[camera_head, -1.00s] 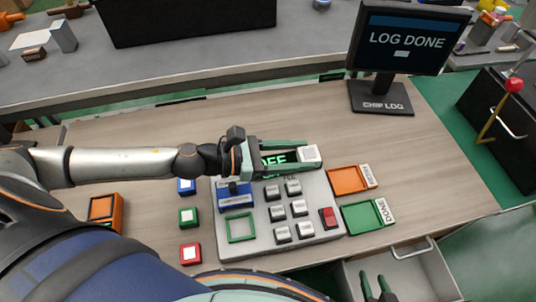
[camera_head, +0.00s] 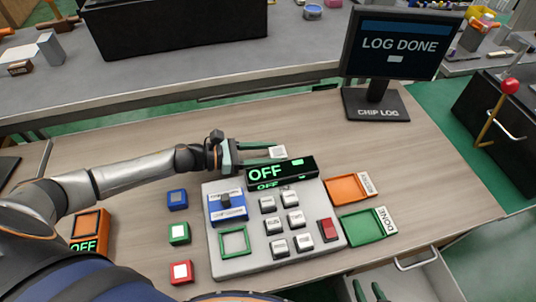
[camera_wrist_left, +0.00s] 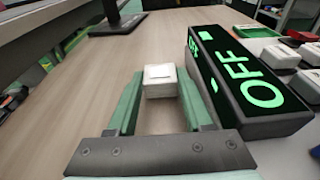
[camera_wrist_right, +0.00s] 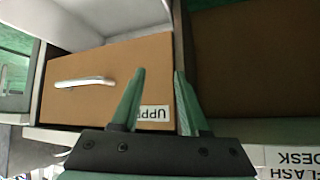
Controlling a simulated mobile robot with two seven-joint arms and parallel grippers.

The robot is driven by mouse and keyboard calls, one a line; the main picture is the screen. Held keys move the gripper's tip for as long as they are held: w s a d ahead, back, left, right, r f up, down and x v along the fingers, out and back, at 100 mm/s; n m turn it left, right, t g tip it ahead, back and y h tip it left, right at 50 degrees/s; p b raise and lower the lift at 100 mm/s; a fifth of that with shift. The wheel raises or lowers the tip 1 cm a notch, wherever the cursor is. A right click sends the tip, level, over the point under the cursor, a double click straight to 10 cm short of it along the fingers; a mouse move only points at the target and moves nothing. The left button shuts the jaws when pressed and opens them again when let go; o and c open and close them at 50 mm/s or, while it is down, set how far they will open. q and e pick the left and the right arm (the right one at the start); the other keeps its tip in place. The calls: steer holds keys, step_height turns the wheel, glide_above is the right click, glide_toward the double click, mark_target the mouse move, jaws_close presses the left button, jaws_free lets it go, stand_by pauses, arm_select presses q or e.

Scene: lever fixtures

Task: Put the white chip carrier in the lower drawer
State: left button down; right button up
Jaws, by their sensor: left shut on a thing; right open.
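The white chip carrier (camera_head: 278,151) is a small white block between the fingertips of my left gripper (camera_head: 263,153). My left gripper is shut on it, just behind the OFF display. The left wrist view also shows the carrier (camera_wrist_left: 160,80) between the green fingers, left of the display; I cannot tell its height above the desk. My right gripper (camera_head: 371,292) is open and empty at the bottom edge, beside an open drawer (camera_head: 449,287). The drawer's label is hidden in the head view. The right wrist view shows a brown drawer front (camera_wrist_right: 75,98) with a partly covered, upside-down "UPPE" label.
A grey console with the OFF display (camera_head: 283,172), several buttons and a blue switch panel (camera_head: 226,207) stands mid-desk. Orange (camera_head: 346,190) and green (camera_head: 361,226) trays lie to its right. Blue, green and red blocks stand to its left. The monitor (camera_head: 402,46) reads LOG DONE.

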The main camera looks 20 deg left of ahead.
arm_select(q)
steer(key=shift+f, duration=0.25)
steer(key=shift+f, duration=0.25)
steer(key=c, duration=0.6)
jaws_free()
steer(key=shift+r, duration=0.1)
